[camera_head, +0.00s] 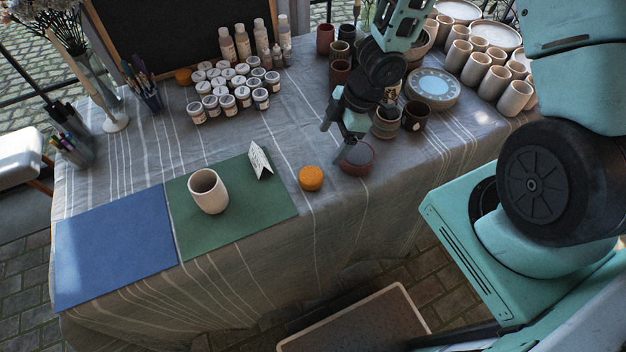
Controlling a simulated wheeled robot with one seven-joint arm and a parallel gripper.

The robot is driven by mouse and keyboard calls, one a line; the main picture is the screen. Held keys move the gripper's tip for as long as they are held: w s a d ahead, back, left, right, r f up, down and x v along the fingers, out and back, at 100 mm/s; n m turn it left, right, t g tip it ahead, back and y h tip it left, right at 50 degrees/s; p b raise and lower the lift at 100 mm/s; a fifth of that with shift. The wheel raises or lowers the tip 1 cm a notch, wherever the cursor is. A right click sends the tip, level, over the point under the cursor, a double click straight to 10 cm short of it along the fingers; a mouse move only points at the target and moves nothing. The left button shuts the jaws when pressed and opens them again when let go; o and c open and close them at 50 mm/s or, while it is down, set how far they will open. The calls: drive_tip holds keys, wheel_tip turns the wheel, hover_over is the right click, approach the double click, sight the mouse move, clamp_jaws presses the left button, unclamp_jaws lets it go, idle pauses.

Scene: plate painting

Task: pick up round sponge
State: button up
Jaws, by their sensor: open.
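A small round orange sponge (311,178) lies on the grey striped tablecloth, just right of the green mat (240,212). A similar orange round thing (183,76) lies at the back left beside the paint jars. My gripper (336,141) is open and points down, above and to the right of the nearer sponge in the picture, apart from it. Nothing shows between its fingers. The fingers are close to a dark reddish bowl (358,160) and partly overlap it in the picture; I cannot tell whether they touch.
A beige cup (208,191) and a small folded card (260,161) stand on the green mat. A blue mat (115,248) lies to its left. Several lidded paint jars (228,103) fill the back. Cups (385,122) and a round blue-centred plate (433,88) crowd the right.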

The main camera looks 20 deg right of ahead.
drive_tip(key=b, duration=0.4)
hover_over(310, 175)
drive_tip(key=d, duration=0.2)
drive_tip(key=f, duration=0.7)
drive_tip(key=shift+s+d+f, duration=0.2)
drive_tip(key=shift+s+f, duration=0.05)
drive_tip(key=shift+f, duration=0.15)
drive_tip(key=shift+x, duration=3.05)
drive_tip(key=shift+w, duration=0.1)
drive_tip(key=c, duration=1.1)
